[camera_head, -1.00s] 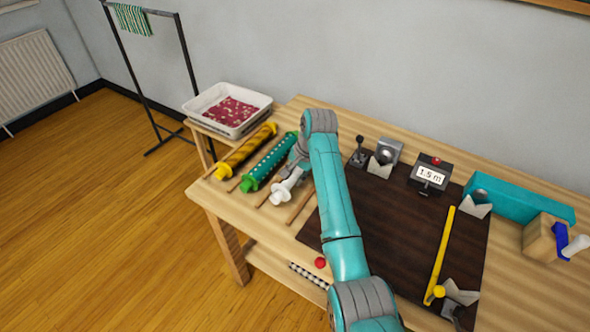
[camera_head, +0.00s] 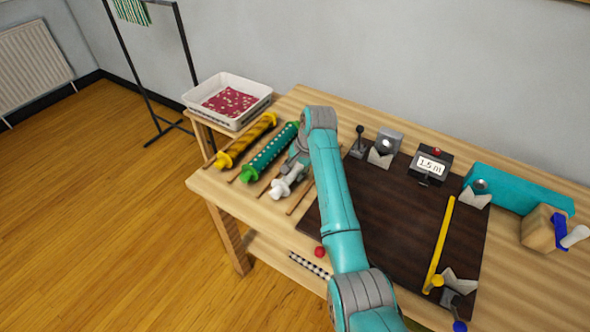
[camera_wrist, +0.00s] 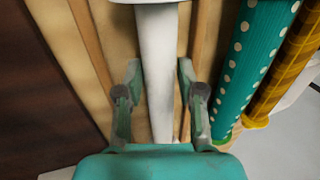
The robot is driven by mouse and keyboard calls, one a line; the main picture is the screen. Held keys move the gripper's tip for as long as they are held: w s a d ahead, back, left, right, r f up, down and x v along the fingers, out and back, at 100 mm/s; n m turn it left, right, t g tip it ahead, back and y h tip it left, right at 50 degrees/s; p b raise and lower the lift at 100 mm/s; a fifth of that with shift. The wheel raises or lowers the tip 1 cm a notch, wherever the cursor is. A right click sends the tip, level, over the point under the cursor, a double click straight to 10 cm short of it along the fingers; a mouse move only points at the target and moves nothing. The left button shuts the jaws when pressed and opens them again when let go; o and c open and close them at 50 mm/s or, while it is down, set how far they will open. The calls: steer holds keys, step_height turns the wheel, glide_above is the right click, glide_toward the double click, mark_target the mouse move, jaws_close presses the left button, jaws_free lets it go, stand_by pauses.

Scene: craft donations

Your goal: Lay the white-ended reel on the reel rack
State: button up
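The white-ended reel (camera_head: 280,188) has a pale core and a wide white end. It lies between wooden rails of the reel rack (camera_head: 298,200), at the right of the other reels. In the wrist view its white core (camera_wrist: 158,65) runs up the middle, with a rail on either side. Whether the reel rests fully on the rails is hard to tell. My arm hides its far end in the head view.
A green dotted reel (camera_head: 270,153) and a yellow patterned reel (camera_head: 247,140) lie to the left. A white tray (camera_head: 262,103) stands behind them. A dark mat (camera_head: 395,215) with a yellow bar (camera_head: 440,243) and a display box (camera_head: 431,167) lies to the right.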

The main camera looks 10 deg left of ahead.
steer(key=shift+o, duration=1.2)
steer(key=shift+r, duration=0.15)
steer(key=v, duration=0.7)
steer(key=shift+r, duration=0.35)
steer(key=shift+d, duration=0.15)
steer(key=shift+s, duration=0.1)
